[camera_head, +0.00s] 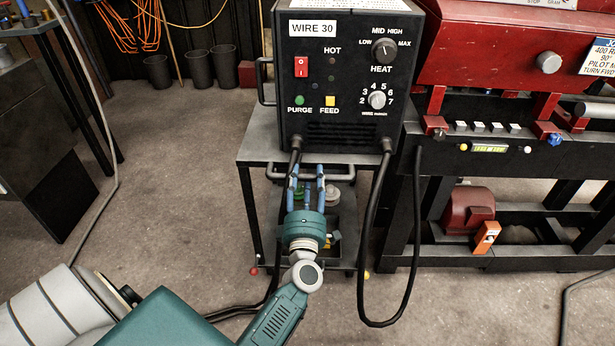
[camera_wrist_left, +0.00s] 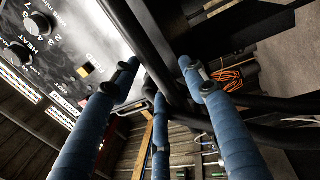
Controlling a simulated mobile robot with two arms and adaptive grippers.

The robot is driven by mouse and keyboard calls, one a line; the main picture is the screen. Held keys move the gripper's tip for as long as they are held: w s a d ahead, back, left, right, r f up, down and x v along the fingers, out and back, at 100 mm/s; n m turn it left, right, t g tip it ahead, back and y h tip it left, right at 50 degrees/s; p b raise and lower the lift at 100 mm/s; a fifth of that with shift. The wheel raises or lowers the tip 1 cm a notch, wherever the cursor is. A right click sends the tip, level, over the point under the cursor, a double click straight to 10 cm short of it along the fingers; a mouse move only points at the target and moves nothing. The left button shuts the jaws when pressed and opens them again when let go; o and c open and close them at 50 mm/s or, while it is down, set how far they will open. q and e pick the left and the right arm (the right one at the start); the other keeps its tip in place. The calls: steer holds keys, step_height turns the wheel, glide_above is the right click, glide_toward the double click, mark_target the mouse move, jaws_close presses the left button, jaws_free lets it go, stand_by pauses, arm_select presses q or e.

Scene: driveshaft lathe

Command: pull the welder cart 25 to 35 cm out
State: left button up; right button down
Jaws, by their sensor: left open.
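The welder cart (camera_head: 248,150) is a dark grey frame with a top shelf and a lower shelf. It carries a black welder box (camera_head: 345,85) labelled "WIRE 30". A grey bar handle (camera_head: 352,172) runs across the cart's front, just below the top shelf. My left gripper (camera_head: 307,172) is open at this handle, its blue fingers pointing toward the cart and overlapping the bar. In the left wrist view the open fingers (camera_wrist_left: 160,78) have dark bars or cables close by; I cannot tell whether the fingers touch the handle. My right gripper is out of view.
Black cables (camera_head: 366,270) hang from the welder to the floor. A red lathe (camera_head: 490,50) on a black stand is close on the right. A dark bench (camera_head: 45,150) stands left. Bins (camera_head: 199,70) are at the back. Floor left of the cart is largely clear.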

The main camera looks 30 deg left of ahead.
arm_select(q)
steer(key=shift+w+a+r, duration=0.1)
steer(key=shift+w+a, duration=0.15)
steer(key=shift+w, duration=0.15)
steer(key=shift+c, duration=0.5)
jaws_close()
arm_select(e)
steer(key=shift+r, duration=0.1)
arm_select(q)
steer(key=shift+s+d, duration=0.1)
